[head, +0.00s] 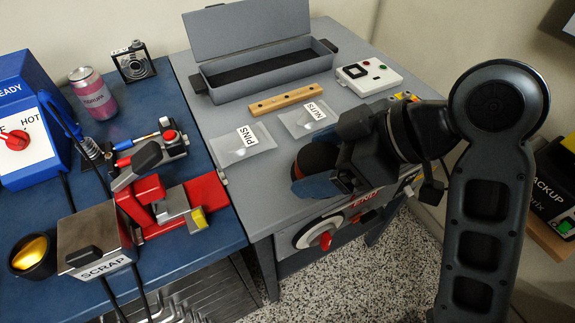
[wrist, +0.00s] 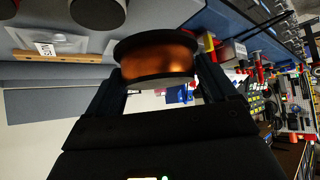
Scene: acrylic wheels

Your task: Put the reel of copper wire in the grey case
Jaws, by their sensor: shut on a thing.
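The reel of copper wire (wrist: 157,60) has black flanges and a shiny copper winding. In the wrist view it sits between the two fingers of my gripper (wrist: 160,82), which is shut on it. In the head view my gripper (head: 318,172) is over the front of the grey table, and the reel (head: 316,158) is mostly hidden by the fingers. The grey case (head: 270,80) stands open at the back of the grey table, its lid raised behind it and a dark lining inside. It is behind and to the left of my gripper, apart from it.
A white device (head: 368,78) stands right of the case. The blue bench (head: 100,210) at left is crowded.

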